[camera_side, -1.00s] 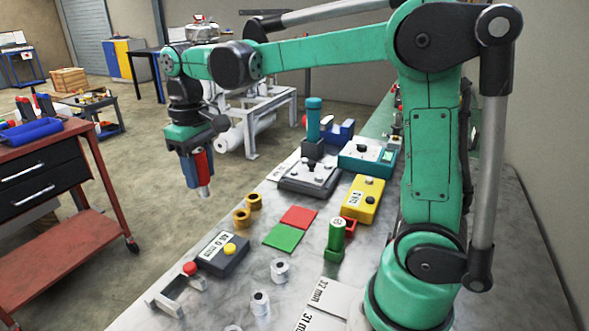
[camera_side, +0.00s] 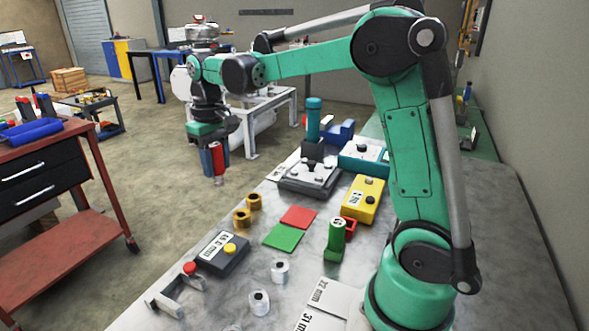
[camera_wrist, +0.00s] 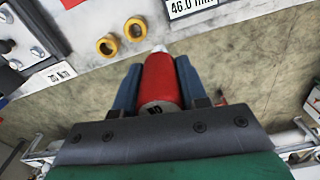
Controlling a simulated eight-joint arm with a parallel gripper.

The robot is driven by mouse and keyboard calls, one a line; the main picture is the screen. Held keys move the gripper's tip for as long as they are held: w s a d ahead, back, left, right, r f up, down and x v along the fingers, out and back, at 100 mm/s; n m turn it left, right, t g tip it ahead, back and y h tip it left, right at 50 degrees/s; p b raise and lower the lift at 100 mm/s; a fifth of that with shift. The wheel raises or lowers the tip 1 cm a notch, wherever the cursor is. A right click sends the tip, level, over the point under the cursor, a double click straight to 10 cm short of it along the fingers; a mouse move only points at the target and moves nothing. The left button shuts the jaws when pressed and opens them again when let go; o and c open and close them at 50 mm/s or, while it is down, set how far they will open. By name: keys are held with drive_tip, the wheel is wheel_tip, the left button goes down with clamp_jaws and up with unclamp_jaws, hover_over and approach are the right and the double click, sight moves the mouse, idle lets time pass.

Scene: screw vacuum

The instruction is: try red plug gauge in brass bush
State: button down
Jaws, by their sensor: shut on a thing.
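My gripper (camera_side: 213,160) is shut on the red plug gauge (camera_side: 222,156) and holds it upright in the air off the bench's left edge. The wrist view shows the gauge (camera_wrist: 163,82) between the two blue fingers, its pale metal tip at the far end. Two brass bushes stand side by side near the bench edge: one bush (camera_side: 241,217) and another just behind it (camera_side: 254,202). Both bushes also show in the wrist view, one on the left (camera_wrist: 107,45) and one on the right (camera_wrist: 134,29). The gauge is apart from both.
A red square (camera_side: 298,217) and a green square (camera_side: 283,237) lie right of the bushes. A dark box marked 46.0 mm (camera_side: 223,251) sits in front; a yellow box (camera_side: 362,198) and grey fixture (camera_side: 308,178) stand behind.

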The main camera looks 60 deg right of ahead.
drive_tip(key=d+f+m, duration=0.2)
drive_tip(key=d+f, duration=0.2)
drive_tip(key=d, duration=0.6)
drive_tip(key=shift+d+f, duration=0.25)
drive_tip(key=shift+f, duration=0.1)
drive_tip(key=shift+f, duration=2.2)
drive_tip(key=shift+f, duration=1.2)
idle(0.3)
wheel_tip(320, 180, up, 6)
idle(1.0)
